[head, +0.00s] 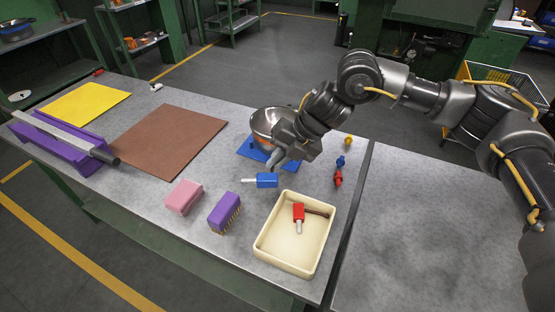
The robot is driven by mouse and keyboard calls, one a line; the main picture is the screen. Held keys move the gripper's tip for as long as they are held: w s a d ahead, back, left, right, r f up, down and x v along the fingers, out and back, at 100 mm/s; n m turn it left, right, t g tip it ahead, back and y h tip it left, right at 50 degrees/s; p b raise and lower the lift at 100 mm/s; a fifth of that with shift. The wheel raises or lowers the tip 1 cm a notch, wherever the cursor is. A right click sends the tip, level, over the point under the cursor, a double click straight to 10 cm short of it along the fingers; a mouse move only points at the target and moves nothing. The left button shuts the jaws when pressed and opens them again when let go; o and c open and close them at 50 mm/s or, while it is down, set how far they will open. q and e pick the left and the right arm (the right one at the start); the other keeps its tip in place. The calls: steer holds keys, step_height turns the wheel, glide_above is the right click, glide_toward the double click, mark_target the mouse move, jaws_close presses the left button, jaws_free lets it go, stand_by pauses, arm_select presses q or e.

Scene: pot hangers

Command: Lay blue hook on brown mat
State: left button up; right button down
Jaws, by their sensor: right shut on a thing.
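The blue hook (267,181), a blue block with a pale metal tip pointing left, shows just below the fingertips of my right gripper (273,166). My right gripper is shut on it, low over the grey table in front of the metal bowl; whether the hook touches the table I cannot tell. The wrist hides part of the grip. The brown mat (171,138) lies flat and bare on the table, left of the gripper. My left gripper is not in view.
A metal bowl (264,120) stands by a blue mat (247,151). A cream tray (277,243) holds a red piece (298,212). Pink (184,196) and purple (224,212) blocks lie in front of the brown mat. A purple rack (50,146) and yellow mat (85,103) are left.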

stand_by(0.3)
steer(key=s+d+f+n+g+h, duration=0.1)
steer(key=s+d+n+g+h, duration=0.1)
steer(key=n, duration=0.4)
steer(key=s+d+f+n+g+h, duration=0.1)
steer(key=s+f+n+g+h, duration=0.1)
steer(key=s+n, duration=0.3)
steer(key=s+d+f+n+g+h, duration=0.1)
steer(key=s+d+n+g+h, duration=0.1)
steer(key=n, duration=0.6)
steer(key=shift+s+d+f+n+g+h, duration=0.15)
steer(key=shift+s+g+h, duration=0.15)
steer(key=shift+s, duration=0.15)
steer(key=shift+s+d+f+n+g+h, duration=0.15)
steer(key=shift+s+g+h, duration=0.15)
steer(key=shift+s, duration=0.15)
steer(key=s+d+r+n+t+h, duration=0.1)
steer(key=s+d+n+t+h, duration=0.1)
steer(key=d+n, duration=0.5)
steer(key=s+d+r+n+t+h, duration=0.1)
steer(key=d+n+t+h, duration=0.3)
steer(key=d+n, duration=0.3)
steer(key=shift+s+n+t, duration=0.35)
steer(key=shift+n+t, duration=0.05)
steer(key=shift+n, duration=1.2)
